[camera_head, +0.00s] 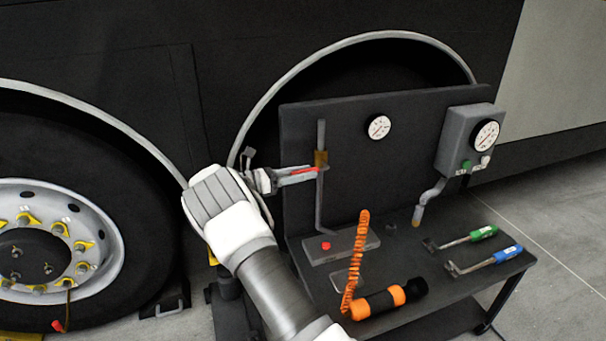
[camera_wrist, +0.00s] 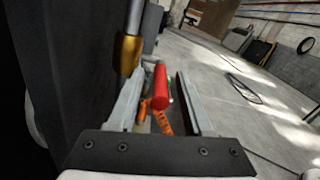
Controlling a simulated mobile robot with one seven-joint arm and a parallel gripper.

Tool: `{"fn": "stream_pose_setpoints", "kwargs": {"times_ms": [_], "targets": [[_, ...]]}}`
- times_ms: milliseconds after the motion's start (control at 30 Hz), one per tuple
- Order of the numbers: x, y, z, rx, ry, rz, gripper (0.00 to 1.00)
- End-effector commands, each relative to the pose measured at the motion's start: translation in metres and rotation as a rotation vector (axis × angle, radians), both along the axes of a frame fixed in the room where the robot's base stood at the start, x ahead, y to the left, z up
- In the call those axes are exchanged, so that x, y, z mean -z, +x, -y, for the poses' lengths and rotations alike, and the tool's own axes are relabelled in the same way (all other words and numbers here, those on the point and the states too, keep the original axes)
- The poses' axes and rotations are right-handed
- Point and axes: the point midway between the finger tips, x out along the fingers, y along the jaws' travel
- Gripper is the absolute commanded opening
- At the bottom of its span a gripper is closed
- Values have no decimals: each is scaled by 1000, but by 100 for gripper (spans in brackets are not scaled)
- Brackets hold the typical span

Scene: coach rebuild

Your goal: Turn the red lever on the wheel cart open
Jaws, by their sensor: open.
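The red lever (camera_head: 304,170) sticks out to the left from a brass valve (camera_head: 320,158) on a vertical grey pipe at the cart's back panel. My gripper (camera_head: 297,177) reaches it from the left, with its fingers alongside the lever. In the wrist view the red lever (camera_wrist: 160,88) lies between the two fingers of my gripper (camera_wrist: 160,98), which are open. I cannot tell whether either finger touches it. The brass valve (camera_wrist: 130,54) is at upper left there. The wheel cart (camera_head: 420,255) stands before the wheel arch.
An orange coiled hose (camera_head: 356,265) and an orange-black cylinder (camera_head: 385,300) lie in front on the cart top. Green-handled (camera_head: 483,233) and blue-handled (camera_head: 508,253) tools lie at right. A gauge box (camera_head: 468,140) is on the panel. A wheel (camera_head: 60,240) stands at left.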

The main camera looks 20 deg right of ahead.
Motion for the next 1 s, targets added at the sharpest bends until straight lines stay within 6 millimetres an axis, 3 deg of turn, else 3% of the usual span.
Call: {"fn": "stream_pose_setpoints", "kwargs": {"times_ms": [67,333,1000], "targets": [[0,0,0,0,0,0,49],[0,0,0,1,0,0,0],[0,0,-1,1,1,0,0]]}}
